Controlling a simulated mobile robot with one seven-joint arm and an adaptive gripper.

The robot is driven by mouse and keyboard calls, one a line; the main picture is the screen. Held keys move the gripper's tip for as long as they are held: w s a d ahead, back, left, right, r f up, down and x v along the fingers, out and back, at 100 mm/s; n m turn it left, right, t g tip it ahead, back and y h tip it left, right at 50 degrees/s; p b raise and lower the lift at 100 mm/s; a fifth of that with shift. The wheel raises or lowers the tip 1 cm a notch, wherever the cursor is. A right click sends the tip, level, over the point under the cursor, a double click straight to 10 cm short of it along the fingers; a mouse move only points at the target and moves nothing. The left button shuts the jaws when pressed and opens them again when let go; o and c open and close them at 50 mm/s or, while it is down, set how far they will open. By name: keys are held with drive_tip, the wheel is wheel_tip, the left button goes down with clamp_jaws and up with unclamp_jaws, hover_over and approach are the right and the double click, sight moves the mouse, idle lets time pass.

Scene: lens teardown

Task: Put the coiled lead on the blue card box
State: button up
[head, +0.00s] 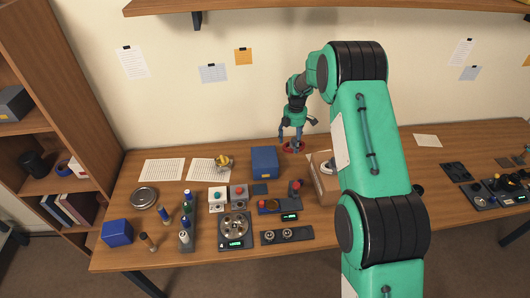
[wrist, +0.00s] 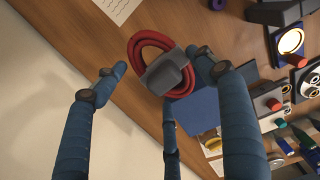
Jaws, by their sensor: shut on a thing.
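The coiled lead (head: 293,148) is a red coil at the table's back, right of the blue box; in the wrist view it is a red loop (wrist: 139,42) with a grey block (wrist: 168,74) on it. My gripper (head: 291,136) points down at it, and its blue fingers (wrist: 160,76) are around the grey block, shut on the lead. I cannot tell whether the lead touches the table. A blue box (head: 264,161) stands left of my gripper and shows partly behind a finger in the wrist view (wrist: 196,108). Another blue box (head: 117,232) stands at the front left.
An open brown carton (head: 325,185) stands right of the blue box, partly behind my arm. Button boxes (head: 238,193), a dial device (head: 235,228) and small bottles (head: 185,221) crowd the middle front. Paper sheets (head: 163,169) lie at the back left. A shelf (head: 300,5) hangs above.

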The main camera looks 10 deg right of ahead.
drive_tip(key=s+a+r+n+p, duration=0.1)
drive_tip(key=s+a+r+p, duration=0.1)
drive_tip(key=s+a+p, duration=0.4)
drive_tip(key=s+a+r+n+p, duration=0.2)
drive_tip(key=s+a+p, duration=0.4)
drive_tip(key=s, duration=0.6)
drive_tip(key=shift+a+p, duration=0.25)
drive_tip(key=shift+p, duration=0.1)
drive_tip(key=shift+w+f, duration=0.1)
drive_tip(key=p, duration=0.2)
hover_over(262, 155)
drive_tip(key=shift+f, duration=0.7)
drive_tip(key=shift+f+p, duration=0.45)
drive_tip(key=shift+f, duration=1.3)
drive_tip(key=shift+f, duration=0.15)
